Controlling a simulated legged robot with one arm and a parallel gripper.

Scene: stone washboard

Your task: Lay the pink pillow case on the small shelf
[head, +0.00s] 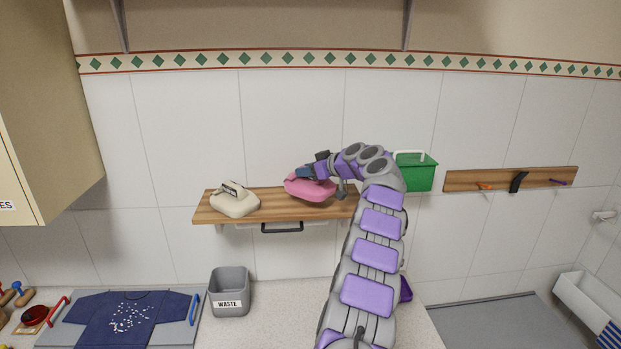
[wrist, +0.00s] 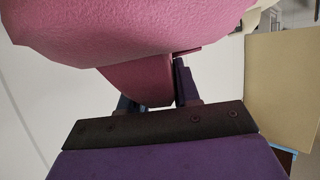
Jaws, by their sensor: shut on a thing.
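The pink pillow case (head: 311,189) is a folded, cushion-like bundle. In the head view it is at the small wooden shelf (head: 272,206), over the middle to right part of the board; I cannot tell whether it touches the wood. My gripper (head: 305,173) is shut on it from above and from the right. In the wrist view the pillow case (wrist: 130,40) fills the upper left, with a flap of it between my gripper's fingers (wrist: 160,90). The fingertips are partly hidden by the cloth. My arm hides the shelf's right end.
A cream folded bundle (head: 235,204) sits on the shelf's left part. A green bin (head: 414,173) hangs on the wall at right. A peg rail (head: 511,179) is further right. Below are a grey waste bin (head: 230,292) and a dark blue shirt (head: 128,322). A cabinet (head: 45,110) is at upper left.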

